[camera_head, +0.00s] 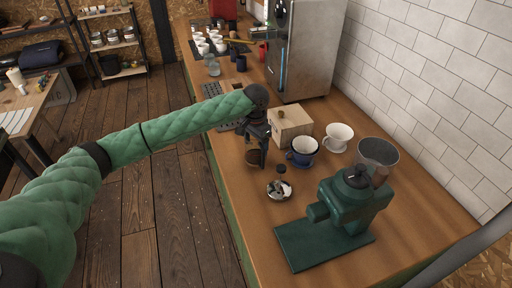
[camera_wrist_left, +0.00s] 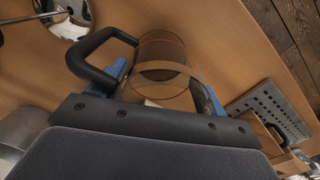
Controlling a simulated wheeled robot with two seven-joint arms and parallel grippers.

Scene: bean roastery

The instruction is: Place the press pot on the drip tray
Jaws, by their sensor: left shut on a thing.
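The press pot (camera_wrist_left: 160,62) is a clear glass with dark brown contents and a black handle, between the blue-edged fingers of my left gripper (camera_wrist_left: 165,95) in the left wrist view. In the head view, the press pot (camera_head: 256,158) shows below my left gripper (camera_head: 257,138), partly hidden by it, near the counter's left edge. The gripper is shut on it. A perforated metal plate (camera_wrist_left: 268,104) also shows at the right of the wrist view, apart from the pot.
A small dish (camera_head: 279,190) and green grinder (camera_head: 345,205) are nearer. A steel machine (camera_head: 305,50) stands behind.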

